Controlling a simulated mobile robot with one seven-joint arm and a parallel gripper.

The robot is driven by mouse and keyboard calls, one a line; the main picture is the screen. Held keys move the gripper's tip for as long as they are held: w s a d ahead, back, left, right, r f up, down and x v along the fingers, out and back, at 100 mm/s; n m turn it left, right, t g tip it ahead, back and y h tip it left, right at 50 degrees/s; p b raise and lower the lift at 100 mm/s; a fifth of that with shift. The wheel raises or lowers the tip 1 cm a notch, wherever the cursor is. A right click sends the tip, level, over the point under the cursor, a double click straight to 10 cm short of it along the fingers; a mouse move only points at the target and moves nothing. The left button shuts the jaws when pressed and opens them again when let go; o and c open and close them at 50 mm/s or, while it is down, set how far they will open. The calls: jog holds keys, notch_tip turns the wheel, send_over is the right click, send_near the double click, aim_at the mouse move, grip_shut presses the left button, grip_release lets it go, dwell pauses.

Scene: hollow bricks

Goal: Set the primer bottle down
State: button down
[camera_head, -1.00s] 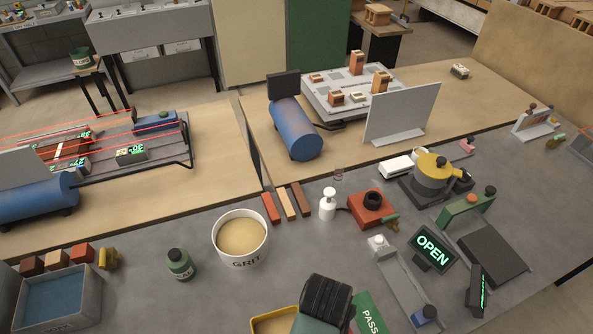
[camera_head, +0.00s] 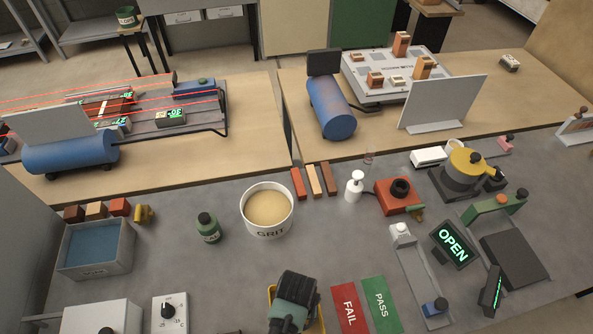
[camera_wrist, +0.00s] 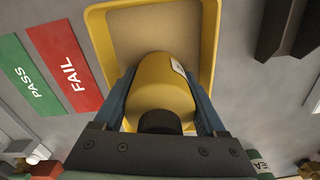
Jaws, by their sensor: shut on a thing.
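The primer bottle (camera_wrist: 162,88) is a yellow bottle with a black cap and a small pale label, too small to read. My gripper (camera_wrist: 163,78) is shut on it, one blue-grey finger on each side. The bottle lies lengthwise in the wrist view, cap toward the gripper's base. Behind it is a yellow-rimmed tray (camera_wrist: 208,40) with a tan floor. I cannot tell whether the bottle touches that floor. In the head view my gripper (camera_head: 291,312) covers most of the tray (camera_head: 321,322), and the bottle is hidden.
Red FAIL (camera_head: 349,308) and green PASS (camera_head: 382,303) mats lie right of the tray. A GRIT bucket (camera_head: 267,211) and a green bottle (camera_head: 208,229) stand behind. A dial box (camera_head: 170,313) is to the left. Grey bench is clear between the green bottle and tray.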

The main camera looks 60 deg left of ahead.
jog(key=shift+f, duration=0.15)
jog(key=shift+f, duration=0.15)
grip_release()
